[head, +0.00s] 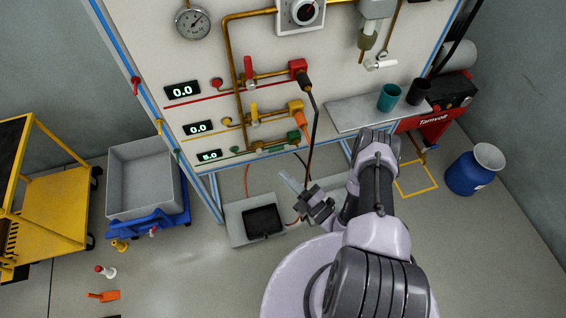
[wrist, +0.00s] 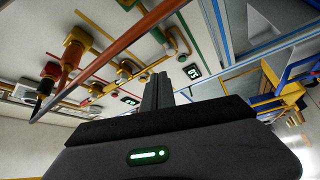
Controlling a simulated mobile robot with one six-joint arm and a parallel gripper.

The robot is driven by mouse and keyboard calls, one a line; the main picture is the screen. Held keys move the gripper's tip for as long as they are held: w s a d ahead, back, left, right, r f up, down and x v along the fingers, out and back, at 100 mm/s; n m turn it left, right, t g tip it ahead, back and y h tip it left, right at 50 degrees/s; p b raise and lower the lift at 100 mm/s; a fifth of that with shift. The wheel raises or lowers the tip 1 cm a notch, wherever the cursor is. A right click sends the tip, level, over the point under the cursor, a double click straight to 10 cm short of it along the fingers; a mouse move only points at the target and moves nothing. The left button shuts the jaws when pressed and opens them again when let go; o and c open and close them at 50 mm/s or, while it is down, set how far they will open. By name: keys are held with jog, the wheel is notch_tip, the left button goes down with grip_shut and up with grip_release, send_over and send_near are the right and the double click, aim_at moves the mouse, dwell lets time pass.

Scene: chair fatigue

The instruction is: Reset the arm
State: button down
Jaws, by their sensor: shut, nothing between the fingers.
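My gripper (head: 309,192) is low in front of the panel's lower part in the head view, above the floor-level base. In the wrist view the two dark fingers of my gripper (wrist: 157,88) stand together in the middle, shut, with nothing held. The wrist view looks steeply up at the panel's pipes and valves. My arm rises in the centre right of the head view and folds back down to the gripper. A thin brown rod or hose (head: 314,135) hangs from the red valve (head: 298,67) close to my gripper; whether they touch cannot be told.
The panel (head: 160,60) carries gauges, displays and valves. A shelf (head: 350,114) holds a teal cup (head: 388,98) and a dark cup (head: 418,92). A black tray (head: 263,221) lies below. A grey bin (head: 142,170), yellow cart (head: 50,205) and blue drum (head: 468,176) stand around. Floor items lie left.

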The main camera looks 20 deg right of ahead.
jog(key=shift+s, duration=0.15)
dwell(0.3)
jog(key=a+r+n+g+y, duration=0.3)
jog(key=r+n+g, duration=0.1)
jog(key=r+n, duration=0.3)
jog(key=w+a+r+n+g+y, duration=0.1)
jog(key=a+r+n+g+y, duration=0.2)
jog(key=r+n+g+y, duration=0.25)
jog(key=a+r+n+g+y, duration=0.2)
jog(key=a+r+n+g, duration=0.15)
jog(key=r+n, duration=0.5)
jog(key=s+a+r+n+g+h, duration=0.3)
jog(key=s+r+n+g+h, duration=0.5)
jog(key=s+r+n+h, duration=0.55)
jog(key=s+d+r+n+t+h, duration=0.3)
jog(key=d+n+t, duration=0.4)
jog(key=n, duration=0.7)
notch_tip(320, 180, up, 3)
jog(key=shift+s+f+t+h, duration=0.2)
jog(key=shift+t+h, duration=0.4)
jog(key=shift+t, duration=0.2)
